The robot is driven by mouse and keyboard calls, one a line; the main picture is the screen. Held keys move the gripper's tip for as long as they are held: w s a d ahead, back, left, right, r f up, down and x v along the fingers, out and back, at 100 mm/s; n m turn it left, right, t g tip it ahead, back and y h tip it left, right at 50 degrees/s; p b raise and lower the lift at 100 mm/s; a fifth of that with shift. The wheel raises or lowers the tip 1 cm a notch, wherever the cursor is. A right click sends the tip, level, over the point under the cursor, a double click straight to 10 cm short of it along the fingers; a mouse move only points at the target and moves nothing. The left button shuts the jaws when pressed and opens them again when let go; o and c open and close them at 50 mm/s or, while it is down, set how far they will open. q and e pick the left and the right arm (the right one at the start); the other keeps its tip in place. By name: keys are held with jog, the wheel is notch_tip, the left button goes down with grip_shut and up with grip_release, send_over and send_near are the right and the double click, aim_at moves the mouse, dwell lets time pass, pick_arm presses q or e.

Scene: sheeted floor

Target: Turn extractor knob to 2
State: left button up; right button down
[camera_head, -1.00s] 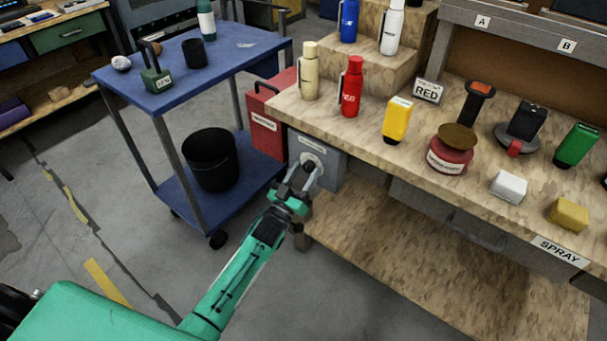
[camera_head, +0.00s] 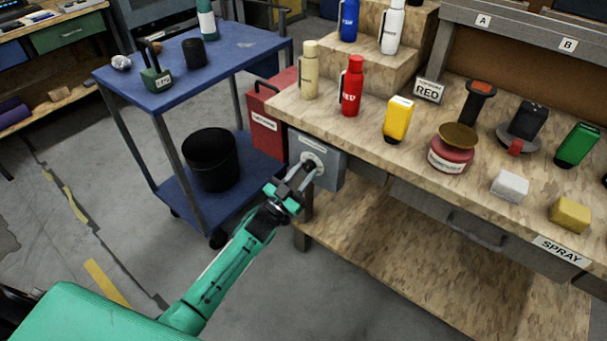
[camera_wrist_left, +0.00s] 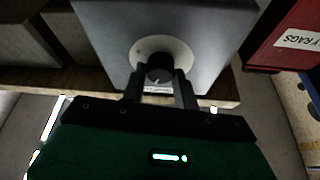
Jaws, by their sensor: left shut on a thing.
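The extractor knob is a dark round knob (camera_wrist_left: 159,69) on a pale dial plate (camera_wrist_left: 180,50), on the front of a grey box (camera_wrist_left: 105,30). In the head view the grey box (camera_head: 330,171) hangs below the left end of the workbench top, and my gripper partly covers its dial (camera_head: 311,160). My left gripper (camera_head: 307,172) reaches it from the lower left. In the left wrist view its two fingers (camera_wrist_left: 160,82) are shut on the knob, one on each side. The dial's numbers are too small to read. My right gripper is not in view.
A red box (camera_head: 264,125) stands just left of the grey box. A blue cart (camera_head: 235,75) with a black bucket (camera_head: 210,160) is further left. The workbench (camera_head: 360,145) carries bottles and several blocks. Open floor lies below the gripper.

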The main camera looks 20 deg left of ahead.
pick_arm(q)
jog(key=m+h, duration=0.1)
jog(key=m, duration=0.2)
jog(key=shift+a+g, duration=0.1)
jog(key=shift+g, duration=0.3)
jog(key=m+g+h, duration=0.1)
jog(key=m, duration=0.2)
jog(key=shift+w+r+m+h, duration=0.1)
jog(key=shift+m+h, duration=0.3)
jog(key=shift+a+m+g+h+p, duration=0.1)
jog(key=shift+m+g+h+p, duration=0.4)
jog(key=shift+m, duration=0.7)
jog(key=m+g, duration=0.2)
jog(key=m, duration=0.1)
jog(key=shift+r+m+p, duration=0.15)
jog(key=shift+m+p, duration=0.15)
jog(key=shift+m, duration=0.1)
jog(key=shift+m+g+p, duration=0.3)
jog(key=shift+m+g, duration=0.2)
jog(key=shift+m, duration=0.8)
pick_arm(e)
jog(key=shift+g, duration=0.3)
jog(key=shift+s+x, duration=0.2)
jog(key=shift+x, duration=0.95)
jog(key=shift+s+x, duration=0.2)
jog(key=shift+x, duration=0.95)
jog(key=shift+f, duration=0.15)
pick_arm(q)
jog(key=o, duration=1)
